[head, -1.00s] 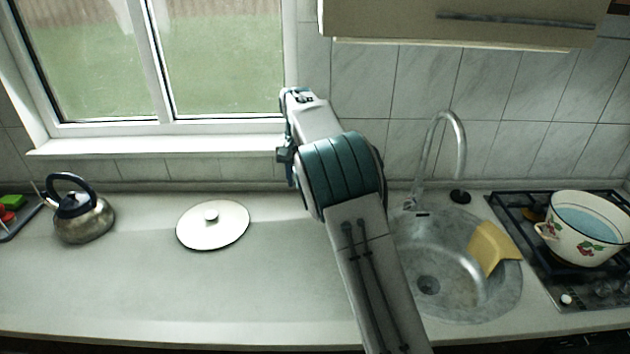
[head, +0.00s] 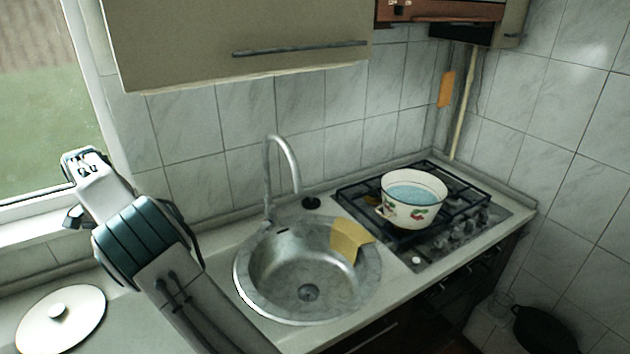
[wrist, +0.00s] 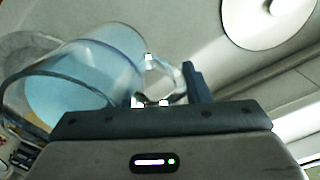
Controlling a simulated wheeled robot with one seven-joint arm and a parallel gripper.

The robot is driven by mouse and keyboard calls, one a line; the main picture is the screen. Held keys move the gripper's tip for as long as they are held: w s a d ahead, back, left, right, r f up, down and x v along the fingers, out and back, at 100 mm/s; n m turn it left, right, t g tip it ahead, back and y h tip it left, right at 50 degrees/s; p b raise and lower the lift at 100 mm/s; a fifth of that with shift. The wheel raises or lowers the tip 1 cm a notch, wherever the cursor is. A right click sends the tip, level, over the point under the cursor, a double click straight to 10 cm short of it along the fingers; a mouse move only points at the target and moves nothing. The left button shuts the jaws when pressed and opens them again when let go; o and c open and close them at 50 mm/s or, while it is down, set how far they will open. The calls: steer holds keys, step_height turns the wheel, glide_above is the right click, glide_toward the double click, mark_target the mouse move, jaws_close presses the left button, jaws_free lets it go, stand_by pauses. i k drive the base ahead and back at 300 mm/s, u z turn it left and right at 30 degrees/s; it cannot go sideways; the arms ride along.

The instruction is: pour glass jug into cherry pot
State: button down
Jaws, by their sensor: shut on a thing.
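The cherry pot (head: 409,212), white enamel with a cherry pattern and a dark rim, stands upright on the hob at the right of the head view. A light blue surface shows inside it. The clear glass jug (wrist: 88,75) with blue liquid is at the left of the wrist view. My gripper (wrist: 152,80) is shut on the jug at its handle side. The jug looks tilted in the wrist view; its true tilt is hard to tell. In the head view my arm hides both jug and gripper, well left of the pot.
A round sink (head: 300,285) with a tall tap (head: 283,160) and a yellow cloth (head: 350,240) lies between my arm and the gas hob (head: 462,215). A white lid (head: 62,322) lies on the left counter. A wall cupboard (head: 230,35) hangs above the sink.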

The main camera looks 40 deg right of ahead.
mark_target(412, 199)
steer(key=u, duration=2.6)
steer(key=k, duration=2.3)
steer(key=z, duration=0.05)
